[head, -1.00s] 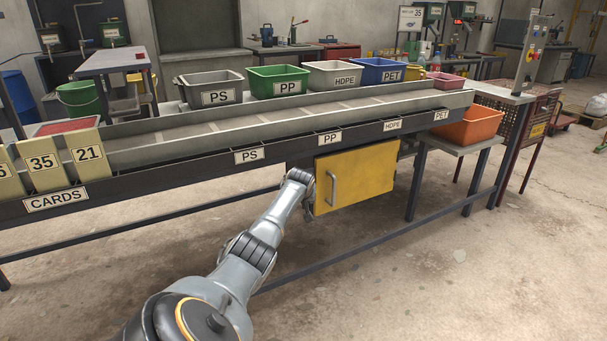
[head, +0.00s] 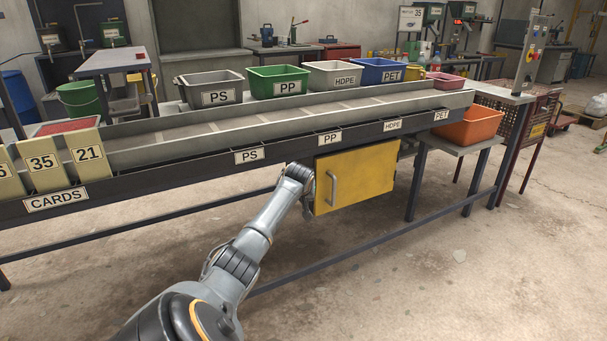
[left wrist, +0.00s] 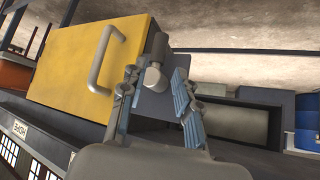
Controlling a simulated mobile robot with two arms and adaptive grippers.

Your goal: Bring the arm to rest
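My left arm reaches up from the bottom of the head view, its wrist under the front edge of the sorting bench (head: 190,173). My left gripper (head: 308,208) is small and partly hidden there, just left of a yellow door (head: 358,178) with a grey bar handle (head: 332,188). In the left wrist view, my left gripper (left wrist: 155,105) has its two blue-padded fingers apart. The yellow door (left wrist: 65,65) and its handle lie left of them. A short grey cylinder (left wrist: 155,75) shows near the fingertips; I cannot tell whether it touches them. My right gripper is not in view.
Grey, green, white and blue bins (head: 279,81) line the bench's back. Cards (head: 88,156) stand at its left end. An orange bin (head: 469,127) sits on a low stand at the right. The concrete floor (head: 400,285) in front is clear.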

